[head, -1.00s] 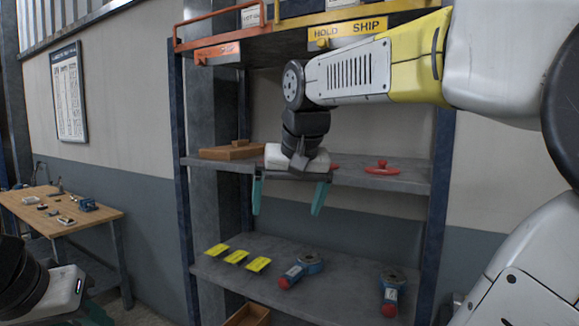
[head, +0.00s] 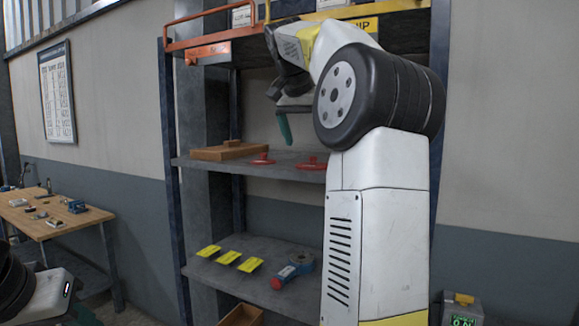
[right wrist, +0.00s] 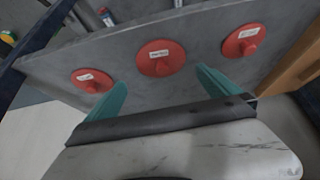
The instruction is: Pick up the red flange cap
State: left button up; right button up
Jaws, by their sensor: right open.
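Three red flange caps, each a round disc with a knob and a pale label, lie on the middle shelf. In the right wrist view they are a left cap (right wrist: 92,80), a middle cap (right wrist: 161,58) and a right cap (right wrist: 242,41). The head view shows two, one (head: 263,159) nearer the wooden block and one (head: 312,164) partly beside my arm; the third is hidden there. My right gripper (right wrist: 160,82) is open and empty, its teal fingers pointing toward the middle cap. In the head view one finger shows above the shelf. My left arm's end is at the lower left, fingers mostly cut off.
The middle shelf (head: 205,167) holds a wooden block (head: 229,150) at its left. The lower shelf (head: 225,277) holds yellow tags (head: 228,257) and a blue part with a red end (head: 294,270). Blue rack posts flank the shelves. A workbench (head: 50,220) stands far left.

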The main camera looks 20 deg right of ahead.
aim_at(312, 157)
jog(key=x, duration=0.5)
jog(key=shift+w+a+f, duration=0.15)
jog(key=shift+w+f, duration=0.05)
jog(key=shift+f, duration=0.3)
jog(key=c, duration=1.1)
jog(key=shift+r, duration=0.1)
